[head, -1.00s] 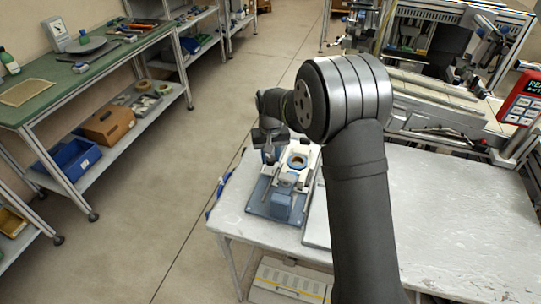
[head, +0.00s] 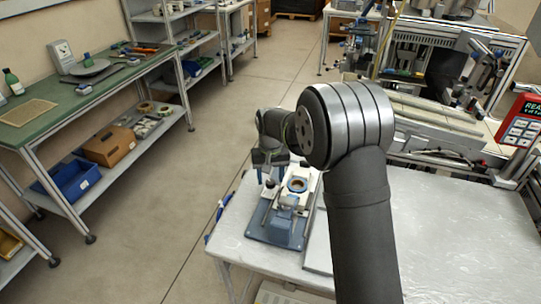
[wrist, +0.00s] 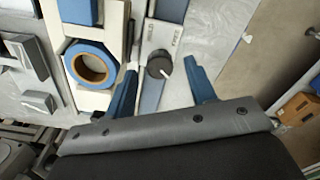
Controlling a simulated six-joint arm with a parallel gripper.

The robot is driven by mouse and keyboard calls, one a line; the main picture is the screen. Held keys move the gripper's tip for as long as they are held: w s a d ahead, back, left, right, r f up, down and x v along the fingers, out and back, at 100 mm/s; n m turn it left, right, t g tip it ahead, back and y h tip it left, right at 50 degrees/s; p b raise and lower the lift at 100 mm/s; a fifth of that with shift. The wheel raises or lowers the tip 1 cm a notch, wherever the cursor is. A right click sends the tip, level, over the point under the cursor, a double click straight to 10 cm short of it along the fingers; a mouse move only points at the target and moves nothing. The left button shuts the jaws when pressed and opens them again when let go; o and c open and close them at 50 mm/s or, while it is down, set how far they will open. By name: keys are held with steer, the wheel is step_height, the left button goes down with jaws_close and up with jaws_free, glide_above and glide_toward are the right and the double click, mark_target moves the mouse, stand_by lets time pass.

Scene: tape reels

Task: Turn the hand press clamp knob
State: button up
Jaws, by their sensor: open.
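The clamp knob (wrist: 158,64) is round and black with a white pointer line, on a light plate of the hand press in the wrist view. My gripper (wrist: 161,69) is open, its two blue fingers on either side of the knob with gaps to it. In this view the fingers do not appear to touch it. The hand press (head: 277,228) has a blue-grey base and white upper parts, and stands on the white table. My gripper (head: 271,172) is over its left side in the head view, hiding the knob there.
A tape reel (wrist: 93,65) sits in a blue holder left of the knob. The white table (head: 450,235) is clear on the right. A machine with rails (head: 440,130) stands behind it. A green-topped bench (head: 60,95) with shelves is at the left, across open floor.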

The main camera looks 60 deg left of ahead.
step_height(320, 180, up, 16)
stand_by(0.3)
steer(key=shift+r, duration=0.15)
step_height(320, 180, up, 8)
glide_above(270, 182)
steer(key=shift+w, duration=0.1)
stand_by(1.3)
steer(key=s+d+r, duration=0.2)
steer(key=d, duration=0.9)
steer(key=s+d+r, duration=0.3)
steer(key=d, duration=0.8)
steer(key=shift+s+d, duration=0.2)
steer(key=shift+s, duration=0.1)
stand_by(1.2)
stand_by(1.3)
